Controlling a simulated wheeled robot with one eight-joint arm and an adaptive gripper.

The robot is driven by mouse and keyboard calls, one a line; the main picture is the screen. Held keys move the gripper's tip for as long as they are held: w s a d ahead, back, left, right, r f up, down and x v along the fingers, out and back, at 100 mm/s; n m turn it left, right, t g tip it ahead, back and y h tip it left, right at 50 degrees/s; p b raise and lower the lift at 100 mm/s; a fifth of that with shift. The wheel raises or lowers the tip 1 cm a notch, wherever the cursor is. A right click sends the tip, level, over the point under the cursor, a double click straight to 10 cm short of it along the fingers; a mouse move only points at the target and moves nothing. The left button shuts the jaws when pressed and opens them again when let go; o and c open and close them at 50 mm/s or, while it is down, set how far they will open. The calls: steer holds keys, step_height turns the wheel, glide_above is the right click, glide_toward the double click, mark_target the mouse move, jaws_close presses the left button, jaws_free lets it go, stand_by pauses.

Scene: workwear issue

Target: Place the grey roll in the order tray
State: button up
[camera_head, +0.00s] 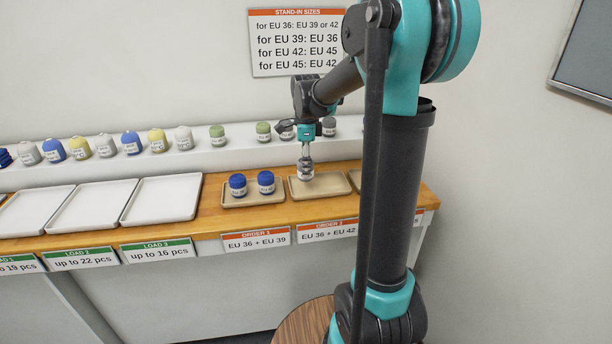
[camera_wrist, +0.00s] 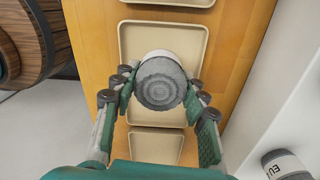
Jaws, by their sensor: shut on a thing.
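A grey roll (camera_wrist: 162,82) is between the fingers of my gripper (camera_wrist: 158,95) in the wrist view, its round ridged end facing the camera. My gripper is shut on it. In the head view the grey roll (camera_head: 305,172) is at the left part of the beige order tray (camera_head: 325,188) behind the ORDER 2 label. The wrist view shows the same tray (camera_wrist: 133,38) behind the roll. I cannot tell whether the roll touches the tray floor. No other roll shows in this tray, but the held roll hides part of it.
Another beige tray (camera_head: 354,177) is partly behind my arm. Several white trays (camera_head: 162,200) lie further left. Several rolls line the back shelf (camera_head: 232,150).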

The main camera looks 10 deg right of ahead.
steer(key=shift+f, duration=1.7)
steer(key=o, duration=1.1)
steer(key=shift+f, duration=0.1)
steer(key=shift+o, duration=0.2)
step_height(320, 180, up, 12)
steer(key=shift+w+r, duration=0.15)
